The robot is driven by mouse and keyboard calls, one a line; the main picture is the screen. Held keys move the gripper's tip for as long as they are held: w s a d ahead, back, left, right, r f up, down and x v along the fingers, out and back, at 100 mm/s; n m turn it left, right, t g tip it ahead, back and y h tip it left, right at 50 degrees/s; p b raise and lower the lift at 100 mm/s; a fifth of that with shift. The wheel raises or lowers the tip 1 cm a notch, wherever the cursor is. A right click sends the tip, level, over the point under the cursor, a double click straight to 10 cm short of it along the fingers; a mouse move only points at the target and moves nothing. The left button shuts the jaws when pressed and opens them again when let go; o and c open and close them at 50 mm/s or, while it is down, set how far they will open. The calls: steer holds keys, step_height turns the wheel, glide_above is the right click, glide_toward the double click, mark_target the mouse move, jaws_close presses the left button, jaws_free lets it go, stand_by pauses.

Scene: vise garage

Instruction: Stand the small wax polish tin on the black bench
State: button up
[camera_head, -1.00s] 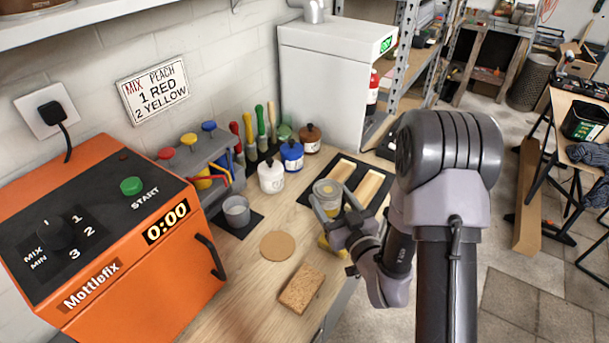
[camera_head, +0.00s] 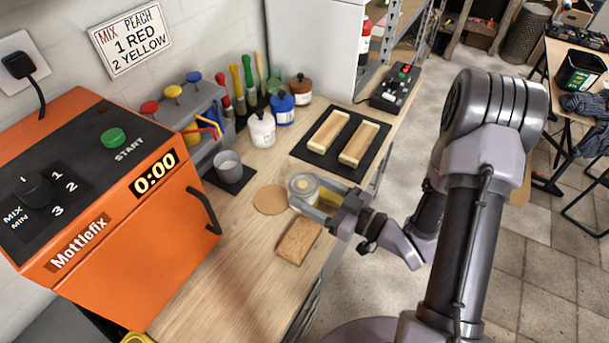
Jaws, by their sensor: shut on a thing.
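My gripper (camera_head: 312,196) is shut on a small silver tin (camera_head: 301,184) with a pale yellow top. The tin appears upright, close to the right of a round cork disc (camera_head: 270,200) on the wooden counter. The fingers cover part of its side, and I cannot read a label or tell whether its base touches the counter. I cannot pick out a black bench for certain. A work table with a pale top and black legs (camera_head: 553,155) stands at the far right.
An orange mixing machine (camera_head: 170,245) fills the left. A brown sponge block (camera_head: 298,240) lies in front of the tin. Behind are a black mat with two wooden trays (camera_head: 307,160), a grey cup (camera_head: 228,163) and several paint bottles (camera_head: 262,129). Floor is open between counter and work table.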

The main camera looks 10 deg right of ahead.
steer(key=w, duration=0.2)
steer(key=w+b, duration=0.1)
steer(key=w, duration=0.5)
steer(key=shift+d+f, duration=0.35)
steer(key=shift+w+f+b, duration=0.1)
steer(key=shift+f+b, duration=0.05)
steer(key=shift+b, duration=0.25)
step_height(320, 180, down, 3)
steer(key=shift+f+b, duration=0.2)
steer(key=shift+b, duration=0.7)
steer(key=shift+r, duration=0.15)
steer(key=o, duration=1.7)
